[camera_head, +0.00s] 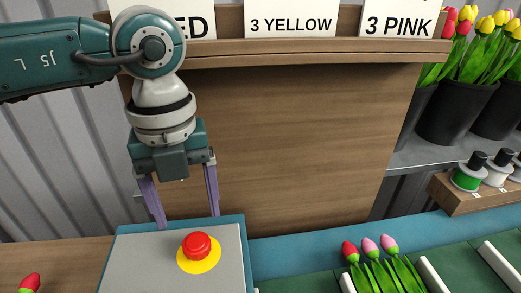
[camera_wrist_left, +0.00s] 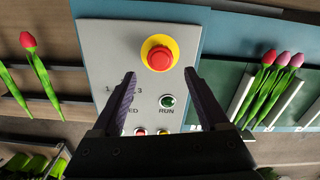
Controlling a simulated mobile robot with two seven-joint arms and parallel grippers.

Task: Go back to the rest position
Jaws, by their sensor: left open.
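My left gripper (camera_head: 186,220) hangs from the arm at the upper left, its two purple fingers apart and pointing down. It is open and empty, over the back edge of a grey control box (camera_head: 140,262). A red push button (camera_head: 197,245) on a yellow disc is on the box's top, in front of the fingers. In the left wrist view the open fingers (camera_wrist_left: 158,78) frame the grey panel (camera_wrist_left: 105,40), with the red button (camera_wrist_left: 159,58) beyond the tips. A green button (camera_wrist_left: 167,101) marked RUN lies between them. My right gripper is out of view.
One red and two pink tulips (camera_head: 380,262) lie in a green slotted tray (camera_head: 325,282) to the right. A red tulip (camera_head: 29,283) lies at the left. A wooden board (camera_head: 290,130) with signs stands behind. Black buckets (camera_head: 455,110) of tulips and spools (camera_head: 468,173) are at the right.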

